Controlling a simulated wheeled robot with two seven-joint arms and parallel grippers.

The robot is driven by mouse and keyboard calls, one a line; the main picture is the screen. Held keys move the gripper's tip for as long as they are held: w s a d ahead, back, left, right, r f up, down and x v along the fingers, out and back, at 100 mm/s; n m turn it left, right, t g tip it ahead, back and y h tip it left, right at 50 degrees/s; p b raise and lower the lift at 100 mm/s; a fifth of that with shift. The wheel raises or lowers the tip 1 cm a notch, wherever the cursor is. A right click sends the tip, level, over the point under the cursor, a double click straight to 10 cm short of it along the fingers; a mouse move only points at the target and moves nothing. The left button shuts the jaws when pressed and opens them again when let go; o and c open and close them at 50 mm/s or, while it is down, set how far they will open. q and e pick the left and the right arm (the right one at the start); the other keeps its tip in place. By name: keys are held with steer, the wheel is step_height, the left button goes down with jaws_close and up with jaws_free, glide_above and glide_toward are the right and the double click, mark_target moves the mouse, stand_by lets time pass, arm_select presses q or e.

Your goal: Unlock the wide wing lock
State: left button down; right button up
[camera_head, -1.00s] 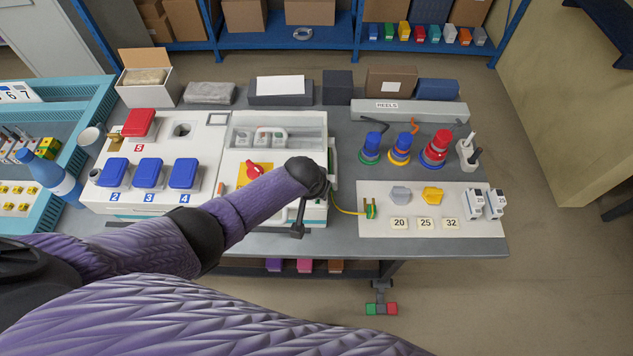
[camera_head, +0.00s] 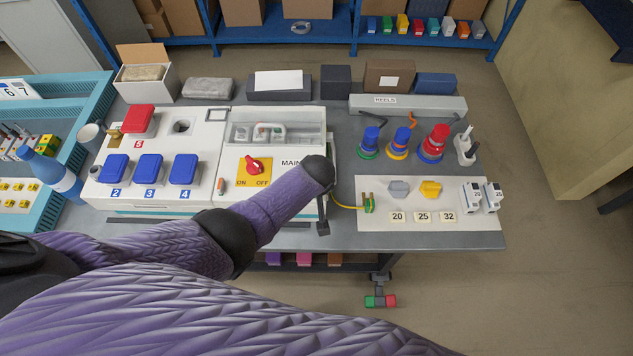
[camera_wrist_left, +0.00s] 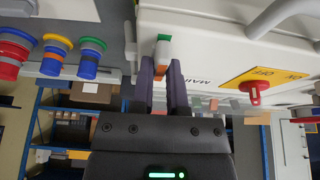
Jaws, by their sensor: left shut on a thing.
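The white box with the MAIN panel stands at the middle of the bench; its front face shows in the head view (camera_head: 262,204). A red switch knob (camera_head: 254,165) sits on its yellow ON/OFF plate. In the left wrist view my left gripper (camera_wrist_left: 163,75) is shut around a small lock with an orange part and a white-and-green top (camera_wrist_left: 163,48), at the box's edge by the MAIN lettering. I cannot tell its wing width. A second small orange-and-white lock (camera_head: 221,186) is at the box's front left. My wrist hides the gripped lock in the head view. My right gripper is not visible.
Blue-lidded sockets (camera_head: 149,168) and a red-lidded one (camera_head: 137,119) sit to the left. A white board (camera_head: 430,185) with plugs and a yellow cable lies to the right. Blue, yellow and red plugs (camera_head: 432,145) stand behind it.

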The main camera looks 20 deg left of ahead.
arm_select(q)
steer(key=c, duration=0.6)
jaws_free()
steer(key=shift+c, duration=0.2)
steer(key=p+v, duration=0.6)
steer(key=v, duration=0.4)
